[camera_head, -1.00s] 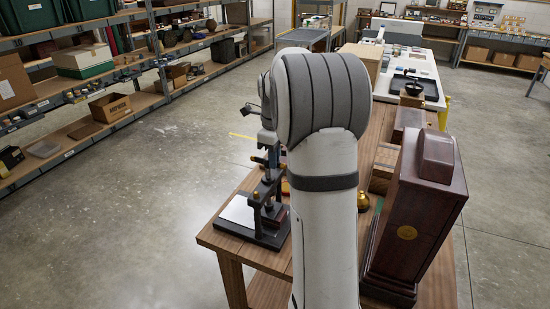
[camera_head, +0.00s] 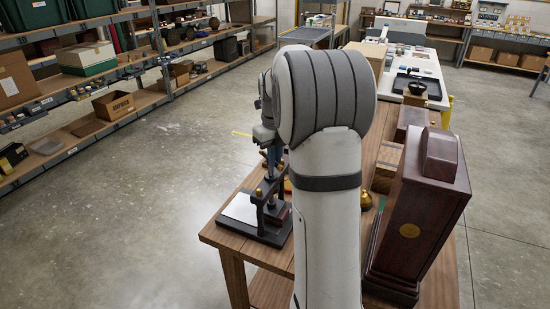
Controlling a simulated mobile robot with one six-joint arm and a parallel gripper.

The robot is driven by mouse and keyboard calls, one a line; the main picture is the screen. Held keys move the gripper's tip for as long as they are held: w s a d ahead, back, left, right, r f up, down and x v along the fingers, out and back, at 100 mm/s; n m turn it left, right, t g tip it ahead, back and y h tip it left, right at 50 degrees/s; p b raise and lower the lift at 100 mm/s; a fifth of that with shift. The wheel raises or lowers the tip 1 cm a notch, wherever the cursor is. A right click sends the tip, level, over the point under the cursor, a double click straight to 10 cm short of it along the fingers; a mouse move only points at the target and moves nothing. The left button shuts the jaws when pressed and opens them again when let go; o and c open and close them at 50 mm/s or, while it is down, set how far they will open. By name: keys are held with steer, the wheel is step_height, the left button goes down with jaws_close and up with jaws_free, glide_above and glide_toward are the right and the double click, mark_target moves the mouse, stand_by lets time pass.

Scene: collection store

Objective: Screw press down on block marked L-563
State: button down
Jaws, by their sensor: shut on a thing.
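The screw press (camera_head: 265,235) stands near the front left corner of the wooden table, with a black base, posts and a brass-topped crossbar. A dark red block (camera_head: 284,211) shows at the right of its base, partly hidden by my arm; no marking is legible. My gripper (camera_head: 269,151) is small and mostly hidden behind my arm, above the press at its screw and handle. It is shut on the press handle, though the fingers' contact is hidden. The gap between press plate and block cannot be made out.
A white sheet (camera_head: 240,209) lies on the left of the press base. A tall dark wooden case (camera_head: 415,220) stands close right of my arm. A brass object (camera_head: 366,201) sits between them. Shelves (camera_head: 100,65) line the left; open floor lies between.

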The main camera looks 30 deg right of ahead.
steer(key=shift+w+a+r, duration=0.1)
steer(key=shift+w+r, duration=0.15)
steer(key=shift+r, duration=0.05)
steer(key=c, duration=1.9)
jaws_free()
steer(key=o, duration=0.3)
steer(key=shift+w+f, duration=0.15)
steer(key=shift+w, duration=0.05)
steer(key=shift+o, duration=1.4)
steer(key=shift+s+f, duration=0.1)
steer(key=shift+s, duration=0.05)
step_height(320, 180, up, 8)
steer(key=shift+f+b, duration=0.1)
steer(key=shift+b, duration=0.3)
steer(key=shift+o, duration=0.3)
